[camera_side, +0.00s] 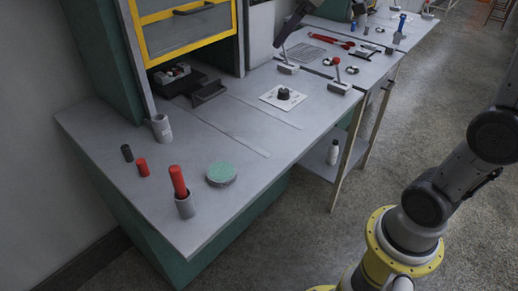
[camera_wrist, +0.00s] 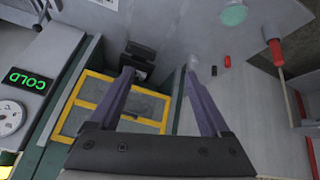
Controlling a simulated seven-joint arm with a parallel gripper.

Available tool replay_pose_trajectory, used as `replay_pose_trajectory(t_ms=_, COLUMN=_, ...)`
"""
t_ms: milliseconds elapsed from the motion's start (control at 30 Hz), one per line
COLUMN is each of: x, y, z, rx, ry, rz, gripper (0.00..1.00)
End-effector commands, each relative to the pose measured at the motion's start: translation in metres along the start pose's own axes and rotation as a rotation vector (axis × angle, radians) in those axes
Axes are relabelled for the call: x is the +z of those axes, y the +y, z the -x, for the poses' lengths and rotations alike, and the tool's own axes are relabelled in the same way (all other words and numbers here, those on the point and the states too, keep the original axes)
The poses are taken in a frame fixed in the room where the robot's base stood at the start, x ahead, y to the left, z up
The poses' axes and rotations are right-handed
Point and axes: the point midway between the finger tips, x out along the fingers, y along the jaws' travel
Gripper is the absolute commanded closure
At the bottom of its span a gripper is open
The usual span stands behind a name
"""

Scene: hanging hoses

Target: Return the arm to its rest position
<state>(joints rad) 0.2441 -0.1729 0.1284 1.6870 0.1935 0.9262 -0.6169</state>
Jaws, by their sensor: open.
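In the wrist view my gripper (camera_wrist: 157,72) has its two purple-grey fingers spread wide apart, with nothing between them. Beyond the fingers are the bench top (camera_wrist: 240,110) and a yellow-framed cabinet window (camera_wrist: 150,101). In the side view parts of my arm (camera_side: 430,200) rise from the yellow base at the lower right and leave the picture at the right edge. A dark purplish part (camera_side: 290,24) enters at the top edge above the bench; it looks like a finger of my gripper, but the rest is cut off.
The yellow-framed cabinet (camera_side: 182,30) stands behind.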

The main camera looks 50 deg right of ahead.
Motion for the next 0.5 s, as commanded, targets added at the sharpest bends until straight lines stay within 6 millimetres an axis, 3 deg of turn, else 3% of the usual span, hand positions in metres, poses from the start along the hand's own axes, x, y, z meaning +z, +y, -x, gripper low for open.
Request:
replay_pose_trajectory(t_ms=33, x=0.013, y=-0.023, z=0.017, rx=-0.003, ry=0.013, rz=0.011, gripper=0.19)
replay_pose_trajectory(t_ms=100, x=0.034, y=-0.049, z=0.034, rx=-0.008, ry=0.022, rz=0.011, gripper=0.19)
replay_pose_trajectory(t_ms=233, x=0.085, y=-0.090, z=0.054, rx=-0.017, ry=0.027, rz=-0.008, gripper=0.19)
replay_pose_trajectory(t_ms=400, x=0.163, y=-0.126, z=0.055, rx=-0.023, ry=0.000, rz=-0.078, gripper=0.19)
replay_pose_trajectory(t_ms=500, x=0.201, y=-0.135, z=0.045, rx=-0.017, ry=-0.038, rz=-0.142, gripper=0.19)
